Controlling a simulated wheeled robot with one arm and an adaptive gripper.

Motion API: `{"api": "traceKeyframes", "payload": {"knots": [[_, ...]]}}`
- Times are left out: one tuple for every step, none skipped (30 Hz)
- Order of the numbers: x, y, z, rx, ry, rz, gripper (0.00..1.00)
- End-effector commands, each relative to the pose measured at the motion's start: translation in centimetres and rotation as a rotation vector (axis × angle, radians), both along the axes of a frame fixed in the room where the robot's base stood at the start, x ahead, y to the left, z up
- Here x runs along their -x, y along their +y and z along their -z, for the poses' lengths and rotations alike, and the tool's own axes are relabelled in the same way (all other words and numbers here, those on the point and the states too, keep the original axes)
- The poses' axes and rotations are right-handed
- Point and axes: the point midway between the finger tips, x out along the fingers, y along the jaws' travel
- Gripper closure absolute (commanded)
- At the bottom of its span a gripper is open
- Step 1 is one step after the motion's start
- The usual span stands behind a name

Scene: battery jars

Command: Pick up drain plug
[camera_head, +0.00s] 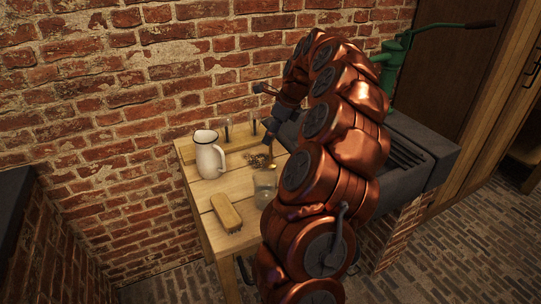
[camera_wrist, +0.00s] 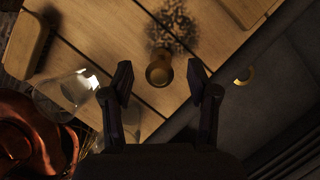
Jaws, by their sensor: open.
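A small round brass piece (camera_wrist: 159,70), likely the drain plug, shows between my fingers in the wrist view. A brass spot in the head view (camera_head: 272,167), on the wooden table beside a dark scattered patch, seems to be the same piece. My gripper (camera_wrist: 159,80) is open, with one finger on each side of the piece in the picture. I cannot tell its height above it, and no contact shows. In the head view my gripper (camera_head: 271,138) points down over the table, partly hidden by my arm.
A clear glass jar (camera_wrist: 65,96) stands close to the left finger. A wooden block or brush (camera_head: 226,212) and a white jug (camera_head: 209,156) stand on the table (camera_head: 200,193). A dark stone sink (camera_head: 425,150) with a green pump (camera_head: 392,65) is at right. A brass ring (camera_wrist: 243,76) shows there.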

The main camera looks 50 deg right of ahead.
Motion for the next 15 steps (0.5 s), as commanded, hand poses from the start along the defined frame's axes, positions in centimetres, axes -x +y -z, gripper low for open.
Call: {"api": "traceKeyframes", "payload": {"knots": [[-0.22, 0.12, 0.46, -0.001, -0.001, 0.000, 0.41], [-0.31, 0.17, 0.72, -0.001, -0.001, 0.000, 0.41], [-0.38, 0.22, 0.98, -0.001, -0.001, 0.000, 0.41], [-0.41, 0.25, 1.10, -0.001, -0.001, 0.000, 0.41], [-0.44, 0.27, 1.18, -0.001, -0.001, 0.000, 0.41], [-0.44, 0.26, 1.20, -0.001, -0.002, 0.000, 0.41], [-0.44, 0.25, 1.19, -0.001, -0.002, 0.000, 0.41], [-0.44, 0.24, 1.18, -0.001, -0.002, 0.000, 0.41], [-0.43, 0.23, 1.16, 0.000, -0.002, 0.000, 0.41], [-0.43, 0.23, 1.16, -0.001, -0.002, 0.000, 0.41], [-0.44, 0.22, 1.16, 0.000, -0.002, 0.000, 0.44], [-0.44, 0.24, 1.15, 0.000, -0.002, 0.000, 0.48], [-0.44, 0.24, 1.15, 0.000, -0.002, 0.000, 0.51], [-0.44, 0.24, 1.15, 0.000, -0.002, 0.000, 0.54], [-0.43, 0.23, 1.14, 0.000, -0.002, 0.000, 0.58]]}}
